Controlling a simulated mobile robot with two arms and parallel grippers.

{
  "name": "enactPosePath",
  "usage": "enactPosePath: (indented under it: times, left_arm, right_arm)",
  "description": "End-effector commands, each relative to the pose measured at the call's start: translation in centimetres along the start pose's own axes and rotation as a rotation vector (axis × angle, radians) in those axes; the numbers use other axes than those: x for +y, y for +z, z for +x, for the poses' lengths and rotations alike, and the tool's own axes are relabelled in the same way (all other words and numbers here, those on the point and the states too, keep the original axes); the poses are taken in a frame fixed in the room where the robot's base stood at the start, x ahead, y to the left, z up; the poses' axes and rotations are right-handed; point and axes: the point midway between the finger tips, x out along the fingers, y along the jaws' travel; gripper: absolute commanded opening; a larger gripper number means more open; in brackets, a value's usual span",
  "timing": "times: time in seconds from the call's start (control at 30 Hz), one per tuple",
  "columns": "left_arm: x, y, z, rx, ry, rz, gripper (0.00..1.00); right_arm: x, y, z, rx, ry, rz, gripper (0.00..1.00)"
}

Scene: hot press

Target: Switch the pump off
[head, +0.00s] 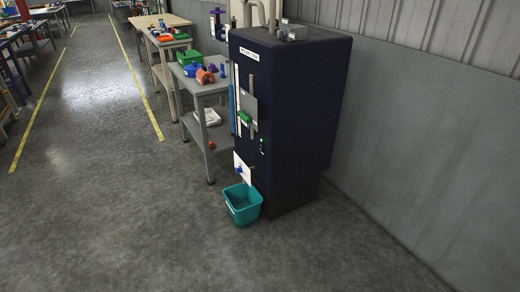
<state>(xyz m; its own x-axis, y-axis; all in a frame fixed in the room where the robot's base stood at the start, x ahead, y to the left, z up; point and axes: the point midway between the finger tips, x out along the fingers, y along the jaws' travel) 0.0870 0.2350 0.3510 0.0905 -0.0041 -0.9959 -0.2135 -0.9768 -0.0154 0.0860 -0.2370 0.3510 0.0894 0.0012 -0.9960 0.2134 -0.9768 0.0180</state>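A tall dark blue cabinet (300,105) stands against the wall right of centre. It has a small white label (249,55) near the top of its front; the lettering is too small to read. A green block (244,117) sits by a grey plate on the front. A small panel with a green glowing spot (262,140) is lower on the front's right side. A blue knob (239,169) is on a white plate near the bottom. I cannot tell which part is the pump's switch. Neither of my grippers is in view.
A teal bin (242,209) stands on the floor at the cabinet's front. A grey table (200,88) with tools and a green box is behind it at left. A grey wall (430,150) runs along the right. The floor (110,200) at left and front is clear.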

Motion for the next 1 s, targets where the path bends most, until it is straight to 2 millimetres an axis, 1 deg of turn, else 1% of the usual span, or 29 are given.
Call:
enactPosePath:
  times: [0.03, 0.07, 0.1, 0.13, 0.27, 0.53, 1.0]
  left_arm:
    - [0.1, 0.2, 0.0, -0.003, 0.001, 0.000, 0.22]
    - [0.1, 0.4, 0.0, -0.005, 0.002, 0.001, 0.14]
    - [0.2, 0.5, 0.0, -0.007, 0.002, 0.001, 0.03]
    - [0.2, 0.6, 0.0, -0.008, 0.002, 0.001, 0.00]
    - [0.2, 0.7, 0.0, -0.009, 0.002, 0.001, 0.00]
    - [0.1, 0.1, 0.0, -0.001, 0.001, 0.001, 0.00]
    - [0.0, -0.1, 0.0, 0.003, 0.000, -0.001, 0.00]
  right_arm:
    - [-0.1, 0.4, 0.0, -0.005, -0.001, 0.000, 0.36]
    - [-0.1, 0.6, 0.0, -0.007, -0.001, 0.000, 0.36]
    - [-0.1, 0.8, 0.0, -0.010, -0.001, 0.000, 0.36]
    - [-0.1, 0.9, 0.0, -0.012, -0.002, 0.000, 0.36]
    - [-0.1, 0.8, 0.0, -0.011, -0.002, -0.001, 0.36]
    - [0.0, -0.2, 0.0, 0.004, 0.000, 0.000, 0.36]
    - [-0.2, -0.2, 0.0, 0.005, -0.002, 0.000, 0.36]
